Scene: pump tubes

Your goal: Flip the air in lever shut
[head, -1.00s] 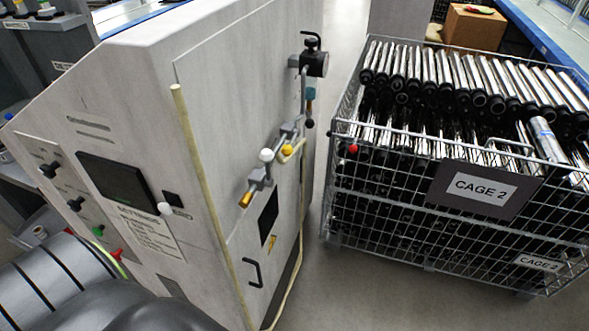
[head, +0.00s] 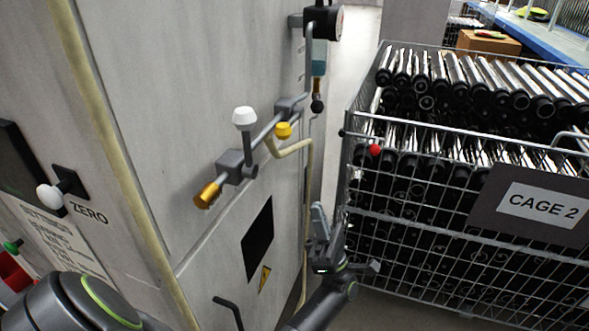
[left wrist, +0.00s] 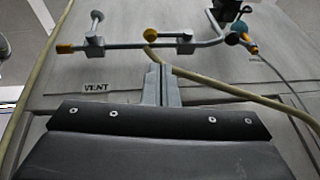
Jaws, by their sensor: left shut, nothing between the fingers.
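A pipe with valves runs along the grey cabinet side. A white-knobbed lever (head: 244,118) stands upright on the valve block nearest the brass pipe end (head: 207,195). A yellow-knobbed lever (head: 283,130) sits at the second block, its knob toward me. No readable label shows which one is air in. In the left wrist view the white knob (left wrist: 97,16) and yellow knob (left wrist: 150,35) are above the fingers, with a VENT label (left wrist: 96,88) on the panel. My left gripper (head: 319,212) is shut, empty and pointing up, below the pipe; its fingers (left wrist: 159,72) appear apart from the levers.
A wire cage (head: 440,214) marked CAGE 2, full of tubes, stands close right of the gripper. A red knob (head: 374,150) shows at its front. A pale yellow hose (head: 309,190) hangs down the cabinet. A black handle (head: 230,310) sits low.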

